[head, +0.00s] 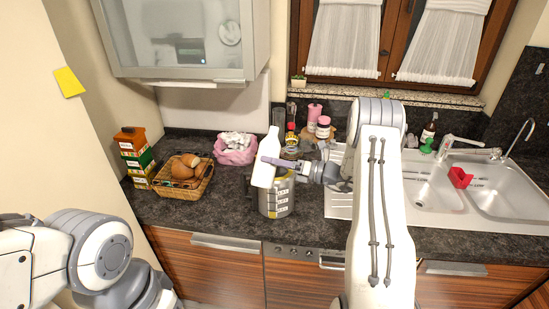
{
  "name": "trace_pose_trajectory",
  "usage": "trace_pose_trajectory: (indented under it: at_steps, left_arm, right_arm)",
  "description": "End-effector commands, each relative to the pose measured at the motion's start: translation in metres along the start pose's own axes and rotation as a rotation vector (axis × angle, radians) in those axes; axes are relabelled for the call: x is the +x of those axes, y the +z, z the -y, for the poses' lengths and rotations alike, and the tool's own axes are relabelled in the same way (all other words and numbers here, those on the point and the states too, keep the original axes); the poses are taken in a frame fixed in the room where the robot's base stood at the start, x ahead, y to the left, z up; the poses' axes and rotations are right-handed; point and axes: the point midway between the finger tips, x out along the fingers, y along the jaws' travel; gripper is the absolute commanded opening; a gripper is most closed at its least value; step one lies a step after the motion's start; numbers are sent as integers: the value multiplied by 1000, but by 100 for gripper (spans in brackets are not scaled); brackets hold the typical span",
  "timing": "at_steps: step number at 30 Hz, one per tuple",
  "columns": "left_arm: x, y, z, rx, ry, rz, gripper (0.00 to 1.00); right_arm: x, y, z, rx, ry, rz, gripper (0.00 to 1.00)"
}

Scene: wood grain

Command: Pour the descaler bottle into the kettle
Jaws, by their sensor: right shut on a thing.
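The white descaler bottle (265,176) is held with its narrow neck up, leaning slightly to the right. My right gripper (279,163) comes in from the right and is shut on the bottle. Below and behind the bottle, a grey metallic vessel with yellowish bands (277,203), which seems to be the kettle, stands on the dark counter. The bottle overlaps its upper left part, and its opening is largely hidden. I cannot tell whether bottle and kettle touch. Part of my left arm shows at lower left, but its gripper is outside the view.
A wicker basket of bread (183,178), a carton (134,155) and a pink bag (236,150) stand left on the counter (195,218). Small bottles and jars stand behind the kettle. The sink (440,185) with a red item (460,178) is right. A wall cabinet (180,40) hangs above.

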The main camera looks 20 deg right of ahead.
Motion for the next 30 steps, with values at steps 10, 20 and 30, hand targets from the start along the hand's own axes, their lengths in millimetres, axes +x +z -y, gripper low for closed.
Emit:
trace_pose_trajectory:
  at_steps: [10,20,30]
  left_arm:
    - [0,0,0,0,0,0,50]
    - [-13,-1,-1,0,0,0,50]
    - [-12,-1,-1,0,0,0,50]
  right_arm:
    - [0,1,-1,5,2,2,0]
    - [0,-5,-4,107,1,-1,0]
    - [0,-8,-3,125,1,-1,0]
